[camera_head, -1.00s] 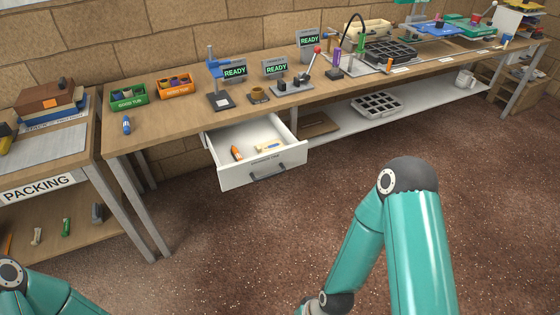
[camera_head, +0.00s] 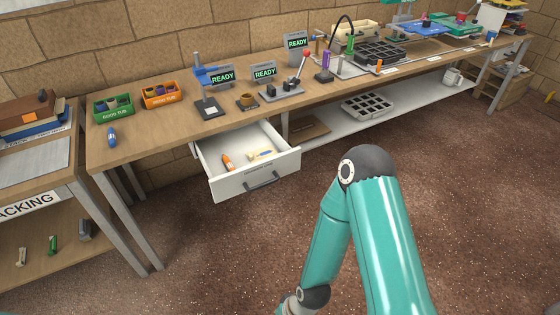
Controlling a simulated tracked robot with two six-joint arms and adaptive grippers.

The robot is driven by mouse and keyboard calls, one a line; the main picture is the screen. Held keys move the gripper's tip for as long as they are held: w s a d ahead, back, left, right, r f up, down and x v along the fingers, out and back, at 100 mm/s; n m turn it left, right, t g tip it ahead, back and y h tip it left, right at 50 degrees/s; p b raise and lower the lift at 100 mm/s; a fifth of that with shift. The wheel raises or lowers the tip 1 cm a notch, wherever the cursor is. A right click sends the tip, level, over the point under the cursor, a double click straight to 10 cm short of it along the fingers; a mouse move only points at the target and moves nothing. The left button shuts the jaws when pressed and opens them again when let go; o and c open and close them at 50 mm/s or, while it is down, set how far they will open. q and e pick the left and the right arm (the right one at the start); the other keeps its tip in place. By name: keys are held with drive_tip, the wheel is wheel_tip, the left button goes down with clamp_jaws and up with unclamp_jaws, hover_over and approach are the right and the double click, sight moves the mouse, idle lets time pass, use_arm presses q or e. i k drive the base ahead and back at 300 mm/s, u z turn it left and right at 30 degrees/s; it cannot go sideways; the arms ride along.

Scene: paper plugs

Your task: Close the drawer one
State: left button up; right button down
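A white drawer (camera_head: 257,183) hangs pulled out under the long wooden workbench (camera_head: 205,125). Its front has a dark bar handle (camera_head: 262,180). Inside lie an orange object (camera_head: 228,162) and a small yellow and blue object (camera_head: 260,154). The teal arm in front of the bench is mine, and it stands clear of the drawer over the floor. Its gripper is outside the picture. My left gripper is not in the picture either.
Bench legs (camera_head: 125,235) stand left of the drawer. The brown floor before the drawer is clear except for my arm.

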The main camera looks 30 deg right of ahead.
sight(234, 142)
drive_tip(key=i, duration=0.85)
drive_tip(key=z, duration=0.05)
